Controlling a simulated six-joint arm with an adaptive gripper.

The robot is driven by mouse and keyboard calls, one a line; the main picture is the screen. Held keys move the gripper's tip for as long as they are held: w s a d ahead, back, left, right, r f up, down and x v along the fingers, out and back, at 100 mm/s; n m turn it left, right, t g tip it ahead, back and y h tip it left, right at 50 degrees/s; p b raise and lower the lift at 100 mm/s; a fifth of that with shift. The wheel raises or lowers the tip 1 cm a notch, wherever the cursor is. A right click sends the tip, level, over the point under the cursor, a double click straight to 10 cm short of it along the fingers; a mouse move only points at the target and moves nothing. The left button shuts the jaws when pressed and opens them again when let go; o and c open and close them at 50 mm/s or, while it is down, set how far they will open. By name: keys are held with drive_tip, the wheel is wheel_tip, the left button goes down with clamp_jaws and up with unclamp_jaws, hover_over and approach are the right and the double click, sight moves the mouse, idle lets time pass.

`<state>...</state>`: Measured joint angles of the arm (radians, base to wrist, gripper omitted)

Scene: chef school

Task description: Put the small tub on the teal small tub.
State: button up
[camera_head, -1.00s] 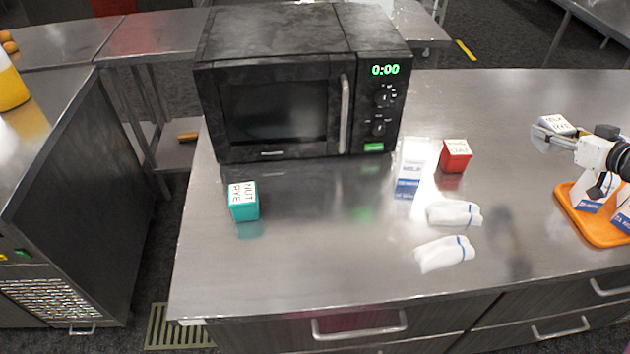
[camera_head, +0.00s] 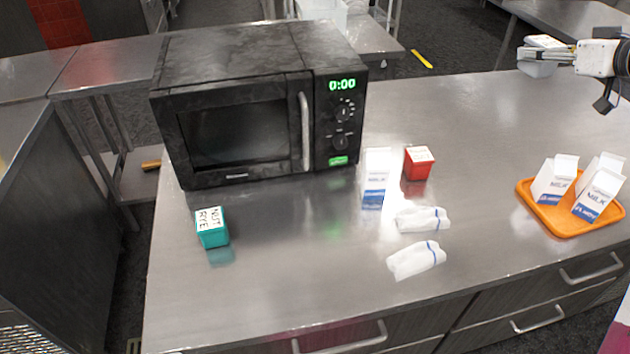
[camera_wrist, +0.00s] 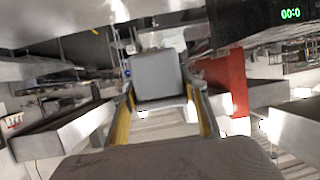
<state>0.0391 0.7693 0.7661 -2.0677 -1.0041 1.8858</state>
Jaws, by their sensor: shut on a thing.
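The teal small tub (camera_head: 212,228) stands on the steel counter at the left, in front of the microwave's left end. Its white lid carries dark lettering. My gripper (camera_head: 546,57) is at the upper right in the head view, shut on a small white-grey tub (camera_head: 537,68) with a white lettered lid. In the wrist view the held tub (camera_wrist: 157,76) shows as a grey block between my two fingers. It is held up in the air, far to the right of the teal tub and apart from it.
A black microwave (camera_head: 258,105) stands at the back left. An orange tray (camera_head: 552,217) with milk cartons is at the right. The counter around the teal tub is clear.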

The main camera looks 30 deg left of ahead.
drive_tip(key=shift+r, duration=0.95)
drive_tip(key=s+a+n+g+y, duration=0.1)
drive_tip(key=s+a+n+g, duration=0.1)
drive_tip(key=s+a, duration=0.65)
drive_tip(key=s+a+n+g+y, duration=0.15)
drive_tip(key=s+a, duration=0.35)
drive_tip(key=a, duration=0.7)
drive_tip(key=s+a+n+g, duration=0.3)
drive_tip(key=s+a, duration=0.3)
drive_tip(key=a, duration=0.5)
drive_tip(key=s+a+n+g, duration=0.2)
drive_tip(key=s+a, duration=0.4)
drive_tip(key=s, duration=0.5)
drive_tip(key=s+a+n+g, duration=0.25)
drive_tip(key=s+a, duration=0.35)
drive_tip(key=s, duration=0.5)
drive_tip(key=s+a+n+g, duration=0.1)
drive_tip(key=s+a+g, duration=0.2)
drive_tip(key=s+a, duration=0.55)
wheel_tip(320, 180, down, 18)
drive_tip(key=s+d, duration=0.2)
drive_tip(key=shift+s+d+h, duration=0.2)
drive_tip(key=shift+d+h, duration=0.1)
drive_tip(key=shift+h, duration=0.05)
drive_tip(key=shift+f, duration=3.15)
